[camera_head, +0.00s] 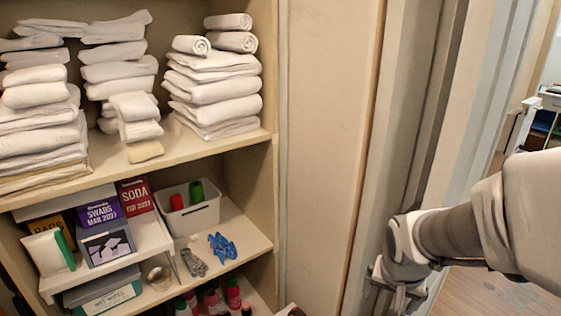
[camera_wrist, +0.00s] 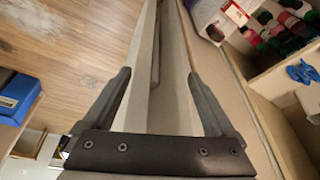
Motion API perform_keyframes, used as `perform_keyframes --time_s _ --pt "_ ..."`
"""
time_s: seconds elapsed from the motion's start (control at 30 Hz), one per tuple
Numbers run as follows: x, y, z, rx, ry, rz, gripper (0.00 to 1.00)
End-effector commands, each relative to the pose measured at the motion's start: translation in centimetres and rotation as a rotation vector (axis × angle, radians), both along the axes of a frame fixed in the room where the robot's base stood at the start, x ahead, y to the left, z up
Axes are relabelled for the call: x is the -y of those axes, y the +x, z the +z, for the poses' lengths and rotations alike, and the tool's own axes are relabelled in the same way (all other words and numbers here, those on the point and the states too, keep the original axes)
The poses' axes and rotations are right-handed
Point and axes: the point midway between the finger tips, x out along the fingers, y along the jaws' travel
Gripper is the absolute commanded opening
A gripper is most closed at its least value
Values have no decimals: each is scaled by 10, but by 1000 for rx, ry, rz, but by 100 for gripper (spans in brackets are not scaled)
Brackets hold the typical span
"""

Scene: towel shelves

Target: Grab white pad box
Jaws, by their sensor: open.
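A white box with a green side (camera_head: 45,252) stands tilted at the left end of the small white riser on the middle shelf. It looks like the white pad box, but I cannot read any label on it. My gripper (camera_wrist: 157,76) is open and empty in the wrist view, with the edge of a pale panel between its fingers. In the head view my arm's end hangs at the lower right, well to the right of the shelves and far from the box. The box cannot be made out in the wrist view.
The white riser (camera_head: 157,236) also holds purple swabs (camera_head: 98,213) and red soda (camera_head: 134,197) boxes. A white bin (camera_head: 190,218) and blue item (camera_head: 222,246) sit to the right. Folded towels (camera_head: 215,92) fill the upper shelf. A tall panel (camera_head: 328,130) stands between shelves and arm.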

Motion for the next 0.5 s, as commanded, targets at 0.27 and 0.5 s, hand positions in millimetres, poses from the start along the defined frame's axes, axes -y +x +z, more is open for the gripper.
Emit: perform_keyframes --time_s 0.27,0.5 --pt "26 -5 -118 -87 118 -231 91" --pt "23 -21 -208 -131 290 -435 91"
